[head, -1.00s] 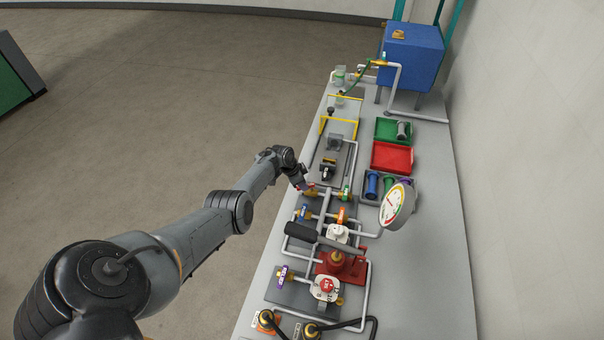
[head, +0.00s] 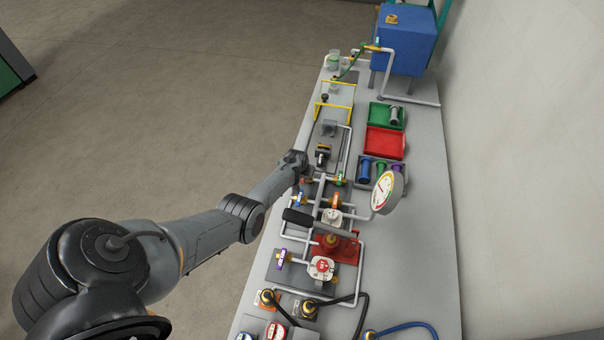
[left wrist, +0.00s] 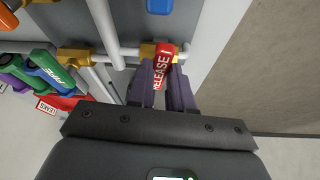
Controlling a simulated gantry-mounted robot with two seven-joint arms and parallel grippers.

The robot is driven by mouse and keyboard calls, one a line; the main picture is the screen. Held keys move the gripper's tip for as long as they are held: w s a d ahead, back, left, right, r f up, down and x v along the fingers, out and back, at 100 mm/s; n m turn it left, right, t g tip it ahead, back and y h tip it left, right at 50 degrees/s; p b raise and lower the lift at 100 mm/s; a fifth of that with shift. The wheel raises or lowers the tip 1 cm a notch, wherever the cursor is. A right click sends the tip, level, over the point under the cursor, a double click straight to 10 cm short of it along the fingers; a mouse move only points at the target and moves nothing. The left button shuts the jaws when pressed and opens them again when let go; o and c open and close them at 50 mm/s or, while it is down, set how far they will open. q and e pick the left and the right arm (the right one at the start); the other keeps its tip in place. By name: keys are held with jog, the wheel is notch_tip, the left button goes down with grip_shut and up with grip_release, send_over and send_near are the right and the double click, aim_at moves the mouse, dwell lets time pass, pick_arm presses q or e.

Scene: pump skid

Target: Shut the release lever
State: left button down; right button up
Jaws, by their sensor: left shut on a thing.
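The release lever (left wrist: 165,58) is red with white lettering "RELEASE" in the left wrist view. It sits on a brass valve (left wrist: 147,50) on a white pipe and points roughly across that pipe. My left gripper (left wrist: 167,86) is shut on the lever, with a dark finger on either side of it. In the head view my left gripper (head: 304,179) is at the left edge of the skid, and my own wrist hides most of the lever there. My right gripper is not in view.
A green-handled valve (head: 340,180) stands to the right on the same pipe run. A gauge (head: 384,192), a black-handled pump lever (head: 302,219) and red (head: 385,142) and green (head: 380,116) trays are nearby. The floor left of the bench is clear.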

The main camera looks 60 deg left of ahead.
pick_arm(q)
jog(key=shift+w+d+n+g, duration=0.15)
jog(key=shift+d+n+g, duration=0.15)
jog(key=shift+n, duration=0.4)
jog(key=shift+a, duration=0.1)
jog(key=c, duration=1)
grip_release()
jog(key=shift+d+r+p, duration=0.2)
jog(key=shift+r+p, duration=0.45)
jog(key=shift+r, duration=0.15)
jog(key=shift+s+p+v, duration=0.2)
jog(key=shift+p+v, duration=1.15)
jog(key=shift+v, duration=3.2)
